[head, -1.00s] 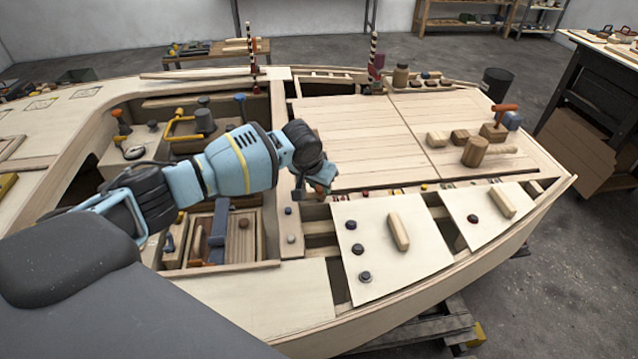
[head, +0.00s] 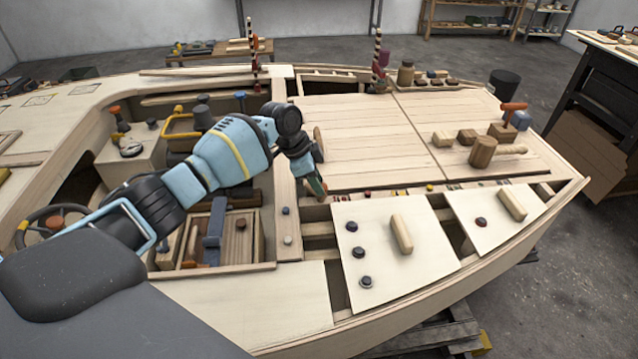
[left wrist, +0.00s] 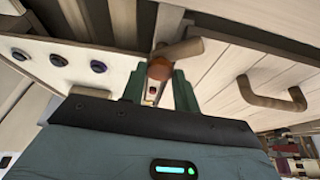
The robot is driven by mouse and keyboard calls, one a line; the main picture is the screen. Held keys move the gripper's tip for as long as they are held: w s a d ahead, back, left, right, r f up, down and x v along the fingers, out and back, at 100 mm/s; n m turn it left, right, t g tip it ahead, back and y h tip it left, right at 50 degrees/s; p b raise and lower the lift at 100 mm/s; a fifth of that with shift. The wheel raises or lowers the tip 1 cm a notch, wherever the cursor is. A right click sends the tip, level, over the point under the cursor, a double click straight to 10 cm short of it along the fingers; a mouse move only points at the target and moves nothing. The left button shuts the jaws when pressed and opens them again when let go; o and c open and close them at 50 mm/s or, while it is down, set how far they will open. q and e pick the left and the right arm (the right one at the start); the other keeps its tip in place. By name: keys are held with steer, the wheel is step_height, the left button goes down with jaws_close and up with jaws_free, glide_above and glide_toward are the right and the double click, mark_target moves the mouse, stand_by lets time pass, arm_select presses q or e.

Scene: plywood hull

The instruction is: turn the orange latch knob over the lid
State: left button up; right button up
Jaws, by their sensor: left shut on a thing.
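My left gripper (head: 316,187) is at the near left corner of the large planked lid (head: 362,140). In the left wrist view, its green fingers (left wrist: 159,92) are shut on the orange latch knob (left wrist: 160,68). A short wooden latch bar (left wrist: 180,49) shows beside the knob and points right, toward the planked lid (left wrist: 225,75). Its end appears at or over the lid's edge; I cannot tell how far it overlaps. In the head view the knob is mostly hidden by the gripper. My right gripper is in neither view.
A pale panel (head: 385,275) with dark knobs and a wooden handle (head: 401,233) lies in front of the lid. A wooden lid handle (head: 318,143) stands close beside my left wrist. A mallet (head: 483,152) and blocks lie on the lid's right side. An open tool compartment is left.

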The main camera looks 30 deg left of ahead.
mark_target(307, 187)
arm_select(q)
steer(key=shift+w+f+m+g+b, duration=0.1)
steer(key=shift+f+m+g+b, duration=0.3)
steer(key=shift+m, duration=0.5)
steer(key=m+b, duration=0.1)
steer(key=m+g+b, duration=0.1)
steer(key=m, duration=0.1)
steer(key=shift+w+a+r+h, duration=0.1)
steer(key=shift+w+r+h, duration=0.05)
steer(key=shift+h, duration=0.25)
steer(key=shift+r+m+g+b, duration=0.15)
steer(key=shift+m+g+b, duration=0.35)
steer(key=shift+m+b, duration=0.45)
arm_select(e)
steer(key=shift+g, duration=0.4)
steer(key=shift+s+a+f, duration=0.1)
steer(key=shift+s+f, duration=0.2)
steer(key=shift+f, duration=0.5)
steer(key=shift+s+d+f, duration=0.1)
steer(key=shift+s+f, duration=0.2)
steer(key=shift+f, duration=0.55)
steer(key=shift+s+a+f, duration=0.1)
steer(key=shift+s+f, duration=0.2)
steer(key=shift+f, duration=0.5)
arm_select(q)
steer(key=shift+m, duration=0.35)
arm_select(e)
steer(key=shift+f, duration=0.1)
